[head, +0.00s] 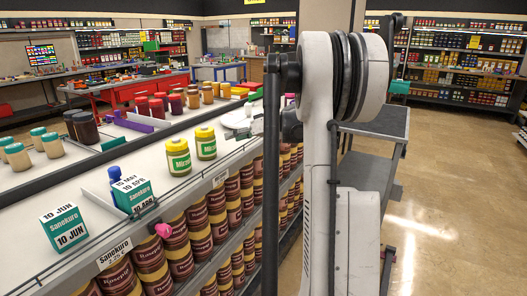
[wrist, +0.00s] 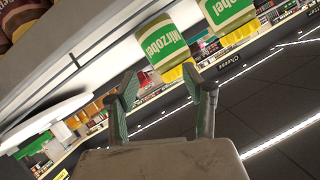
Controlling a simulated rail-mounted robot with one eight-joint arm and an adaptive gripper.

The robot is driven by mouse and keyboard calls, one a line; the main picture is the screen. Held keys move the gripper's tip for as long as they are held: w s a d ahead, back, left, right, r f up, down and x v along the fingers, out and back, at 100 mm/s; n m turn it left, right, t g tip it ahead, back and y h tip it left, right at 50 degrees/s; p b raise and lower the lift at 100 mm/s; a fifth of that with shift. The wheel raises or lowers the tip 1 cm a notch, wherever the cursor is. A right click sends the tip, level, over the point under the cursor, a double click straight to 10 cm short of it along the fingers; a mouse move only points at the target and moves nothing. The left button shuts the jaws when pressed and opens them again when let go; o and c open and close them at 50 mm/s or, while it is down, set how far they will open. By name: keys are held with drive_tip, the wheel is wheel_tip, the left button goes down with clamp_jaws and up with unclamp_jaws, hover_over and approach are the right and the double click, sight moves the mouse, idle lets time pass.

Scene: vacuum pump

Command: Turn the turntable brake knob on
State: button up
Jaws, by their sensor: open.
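I cannot make out a turntable or a brake knob in either view. A blue knob-like piece (head: 113,171) stands by the teal boxes on the shelf top, and a pink piece (head: 162,230) is on the front edge; I cannot tell what either is. My gripper (wrist: 160,76) is open in the wrist view, its two green-padded fingers apart. A green-labelled jar with a yellow lid (wrist: 163,43) shows upside down beyond the fingers. I see no contact with it. In the head view I cannot make out the gripper clearly.
Two yellow-lidded jars (head: 178,157) and teal boxes (head: 63,228) stand on the shelf top. Brown jars (head: 178,246) fill the shelves below. My arm blocks the middle of the head view. A grey cart (head: 378,132) stands behind it; floor at right is clear.

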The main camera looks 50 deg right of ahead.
drive_tip(key=s+d+f+t+b, duration=0.1)
drive_tip(key=s+d+f, duration=0.15)
drive_tip(key=d, duration=0.45)
drive_tip(key=s+d+f+t+b, duration=0.1)
drive_tip(key=s+d+f+t, duration=0.15)
drive_tip(key=d, duration=0.55)
drive_tip(key=t+h+b, duration=0.2)
approach(279, 146)
drive_tip(key=shift+n, duration=0.3)
drive_tip(key=w, duration=0.3)
drive_tip(key=w+a+b, duration=0.1)
drive_tip(key=w, duration=0.6)
drive_tip(key=shift+w+a+r, duration=0.15)
drive_tip(key=shift+w+a, duration=0.1)
drive_tip(key=shift+a, duration=0.1)
drive_tip(key=shift+c, duration=0.4)
clamp_jaws()
